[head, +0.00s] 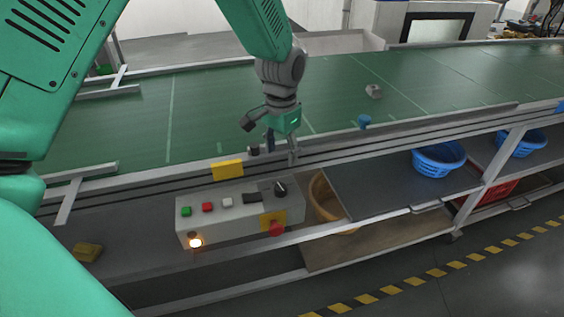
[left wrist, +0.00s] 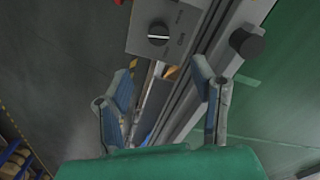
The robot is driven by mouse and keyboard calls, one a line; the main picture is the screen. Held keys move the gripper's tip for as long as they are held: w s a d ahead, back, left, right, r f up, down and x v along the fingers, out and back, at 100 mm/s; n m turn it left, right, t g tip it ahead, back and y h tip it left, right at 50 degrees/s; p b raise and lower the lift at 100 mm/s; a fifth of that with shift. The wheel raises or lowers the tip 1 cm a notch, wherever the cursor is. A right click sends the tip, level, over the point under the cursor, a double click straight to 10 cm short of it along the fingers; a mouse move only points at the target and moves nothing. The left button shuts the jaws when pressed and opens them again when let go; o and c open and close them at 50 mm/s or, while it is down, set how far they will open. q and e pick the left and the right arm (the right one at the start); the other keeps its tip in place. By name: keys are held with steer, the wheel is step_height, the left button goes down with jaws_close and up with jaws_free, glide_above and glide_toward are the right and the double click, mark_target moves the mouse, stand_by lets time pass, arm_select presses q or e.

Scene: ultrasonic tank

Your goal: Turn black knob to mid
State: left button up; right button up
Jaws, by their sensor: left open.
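The black knob (head: 281,188) sits at the upper right of the grey control box (head: 206,236). In the left wrist view the black knob (left wrist: 158,33) is round, with a white pointer mark lying roughly sideways across it. My left gripper (head: 281,153) is above the conveyor's front rail, above and behind the box, apart from the knob. In the left wrist view my left gripper (left wrist: 165,76) is open, with nothing between its fingers. The knob is beyond the fingertips. My right gripper is not in view.
The box also carries a green button (head: 186,211), a red button (head: 208,207), a white button (head: 227,201), a red mushroom button (head: 277,229) and a lit lamp (head: 195,242). A black cylinder (left wrist: 246,41) sticks up by the rail near the right finger. Blue baskets (head: 438,160) stand at right.

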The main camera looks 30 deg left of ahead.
mark_target(281, 186)
arm_select(q)
steer(key=shift+r, duration=0.15)
steer(key=f+n, duration=0.1)
steer(key=f, duration=0.5)
steer(key=f+n+b, duration=0.1)
steer(key=f, duration=0.5)
steer(key=shift+s, duration=0.2)
